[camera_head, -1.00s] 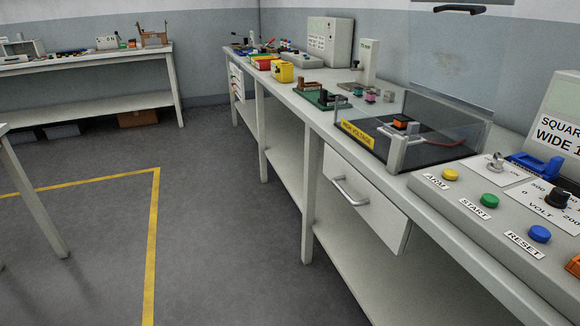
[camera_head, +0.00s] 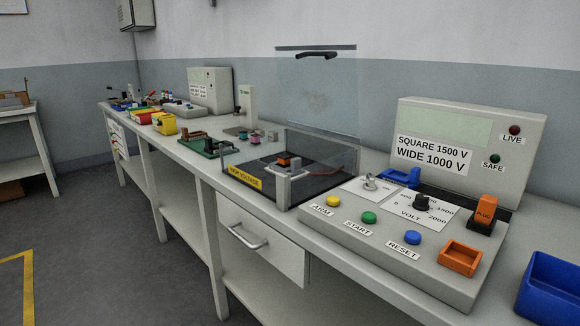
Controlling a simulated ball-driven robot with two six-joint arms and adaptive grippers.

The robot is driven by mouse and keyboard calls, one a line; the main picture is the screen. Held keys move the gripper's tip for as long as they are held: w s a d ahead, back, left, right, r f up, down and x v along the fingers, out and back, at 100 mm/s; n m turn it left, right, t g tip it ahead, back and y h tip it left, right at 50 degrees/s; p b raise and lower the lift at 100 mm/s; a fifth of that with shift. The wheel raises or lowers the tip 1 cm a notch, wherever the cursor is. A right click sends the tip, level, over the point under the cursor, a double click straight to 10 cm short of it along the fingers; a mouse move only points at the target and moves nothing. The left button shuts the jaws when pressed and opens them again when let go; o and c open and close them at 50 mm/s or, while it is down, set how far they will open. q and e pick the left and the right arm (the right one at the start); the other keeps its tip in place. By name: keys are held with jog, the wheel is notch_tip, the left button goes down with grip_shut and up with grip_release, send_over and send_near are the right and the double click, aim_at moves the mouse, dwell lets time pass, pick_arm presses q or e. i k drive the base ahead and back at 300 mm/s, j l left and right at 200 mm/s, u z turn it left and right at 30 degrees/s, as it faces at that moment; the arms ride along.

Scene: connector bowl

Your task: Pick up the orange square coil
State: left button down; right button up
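An orange open square piece (camera_head: 461,258) sits on the control panel at the front right. An orange upright block (camera_head: 484,213) with lettering stands behind it at the panel's right end. Neither of my grippers shows.
The control panel (camera_head: 334,229) has several coloured buttons and a knob. A blue bin (camera_head: 553,290) is at the lower right. Several bins and fixtures line the bench leftward.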

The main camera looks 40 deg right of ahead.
aim_at(284, 161)
jog(key=i+j, duration=0.1)
jog(key=i, duration=0.85)
jog(key=i+j, duration=0.1)
jog(key=i, duration=0.85)
jog(key=i+j+z, duration=0.1)
jog(key=i+z, duration=0.3)
jog(key=i+j+z, duration=0.25)
jog(key=i+z, duration=0.2)
jog(key=i+j+z, duration=0.25)
jog(key=z, duration=0.15)
jog(key=j, duration=0.1)
